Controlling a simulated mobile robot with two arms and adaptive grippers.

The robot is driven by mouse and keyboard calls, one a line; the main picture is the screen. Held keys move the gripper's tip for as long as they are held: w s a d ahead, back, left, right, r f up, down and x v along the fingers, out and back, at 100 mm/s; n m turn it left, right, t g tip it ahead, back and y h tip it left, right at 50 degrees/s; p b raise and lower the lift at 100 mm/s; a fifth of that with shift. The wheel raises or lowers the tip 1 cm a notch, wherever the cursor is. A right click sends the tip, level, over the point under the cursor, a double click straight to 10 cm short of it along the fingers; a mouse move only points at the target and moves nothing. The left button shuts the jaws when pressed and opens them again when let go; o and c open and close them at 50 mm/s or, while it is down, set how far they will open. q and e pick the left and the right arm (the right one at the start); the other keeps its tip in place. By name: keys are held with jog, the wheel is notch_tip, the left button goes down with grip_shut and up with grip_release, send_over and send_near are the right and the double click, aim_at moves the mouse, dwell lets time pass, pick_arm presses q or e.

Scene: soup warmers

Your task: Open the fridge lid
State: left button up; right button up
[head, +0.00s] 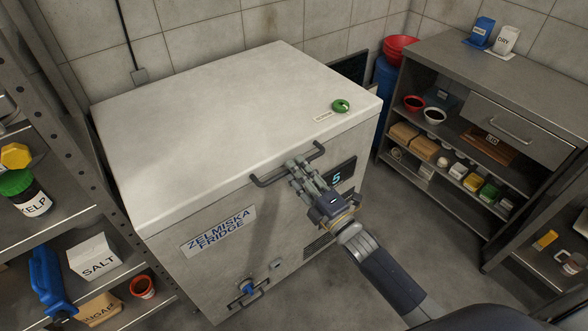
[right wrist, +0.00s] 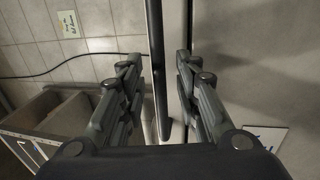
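The fridge (head: 185,255) is a pale chest labelled "ZELMISKA FRIDGE", standing in the middle of the head view. Its white lid (head: 220,110) lies flat and closed on top. A dark bar handle (head: 268,181) runs along the front near the lid's edge; the bar also stands upright in the right wrist view (right wrist: 156,70). My right gripper (head: 298,168) is at the middle of this handle. In the right wrist view its fingers (right wrist: 157,68) are apart, one on each side of the bar, with gaps visible. My left gripper is not in view.
A metal shelf with a salt box (head: 95,257) and a kelp jar (head: 27,193) stands close at left. A counter (head: 470,75) with bowls and boxes stands at right. Floor is clear between fridge and counter.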

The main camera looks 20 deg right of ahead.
jog(key=shift+x, duration=0.9)
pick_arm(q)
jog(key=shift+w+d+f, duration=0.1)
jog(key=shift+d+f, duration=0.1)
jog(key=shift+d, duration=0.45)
pick_arm(e)
jog(key=shift+c, duration=0.2)
grip_shut()
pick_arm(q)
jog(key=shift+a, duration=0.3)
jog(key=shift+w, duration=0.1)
pick_arm(e)
jog(key=shift+r, duration=0.1)
